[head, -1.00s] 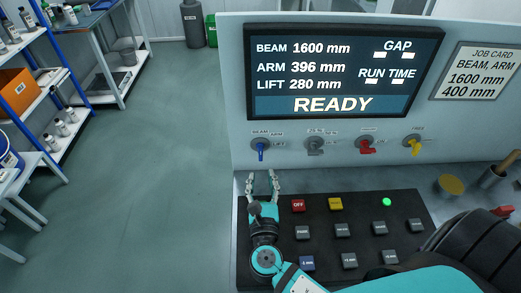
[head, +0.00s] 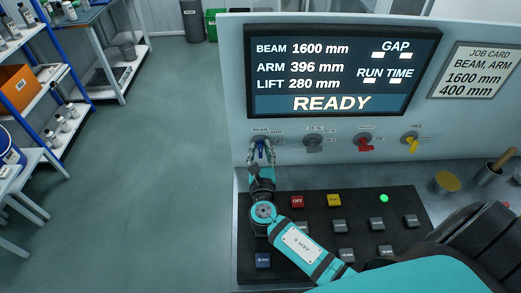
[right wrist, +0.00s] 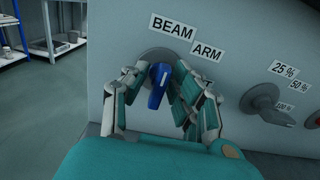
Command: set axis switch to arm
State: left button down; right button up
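The axis switch (right wrist: 158,88) is a blue lever knob on a grey round base, below the BEAM and ARM labels in the right wrist view. A third label is mostly hidden behind a finger. The lever hangs nearly straight down. In the head view the switch (head: 262,148) is at the left of the panel's switch row. My right gripper (head: 261,152) is at the panel with one finger on each side of the lever; in the right wrist view its fingers (right wrist: 158,80) are apart, and I cannot tell whether they touch it. My left gripper is not in view.
The display (head: 342,72) reads BEAM 1600 mm, ARM 396 mm, LIFT 280 mm, READY. The job card (head: 475,71) reads BEAM, ARM, 1600 mm, 400 mm. Grey (head: 313,142), red (head: 365,143) and yellow (head: 411,140) switches stand to the right. A button pad (head: 320,215) lies below.

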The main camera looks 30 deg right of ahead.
jog(key=c, duration=0.4)
grip_shut()
jog(key=m+b, duration=0.1)
jog(key=m, duration=0.1)
jog(key=m+b, duration=0.2)
jog(key=shift+d+f+m, duration=0.1)
jog(key=shift+f+m, duration=0.1)
jog(key=shift+m, duration=0.1)
jog(key=shift+s+r+m+b, duration=0.1)
jog(key=shift+m+b, duration=1.4)
jog(key=shift+m, duration=0.5)
jog(key=o, duration=0.7)
grip_release()
jog(key=shift+c, duration=0.2)
